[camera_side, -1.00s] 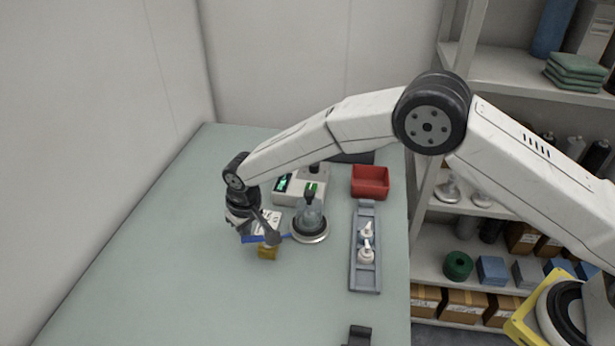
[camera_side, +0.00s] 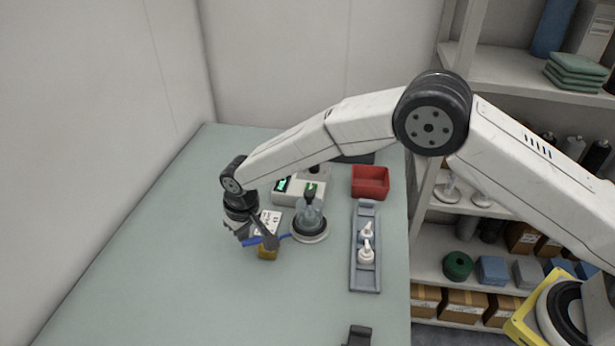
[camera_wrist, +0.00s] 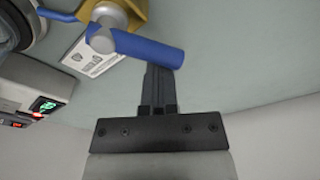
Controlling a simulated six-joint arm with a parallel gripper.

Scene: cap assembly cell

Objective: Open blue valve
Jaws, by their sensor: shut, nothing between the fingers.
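The blue valve handle (camera_side: 249,242) is a bar on top of a small yellow valve body (camera_side: 267,254) on the table. In the wrist view the blue handle (camera_wrist: 145,47) lies across the top, with a grey round hub on it and the yellow body (camera_wrist: 128,8) behind. My gripper (camera_side: 270,241) is low over the valve, its dark fingers slanting down in front of the handle. In the wrist view the closed fingers (camera_wrist: 160,72) reach the handle near its right end. They hold nothing. I cannot tell whether they touch the handle.
A glass vessel on a round base (camera_side: 309,230) stands just right of the valve. A device with a green display (camera_side: 285,185) and a white printed card (camera_side: 271,217) are behind. A red bin (camera_side: 370,181) and a grey tray (camera_side: 364,282) are further right.

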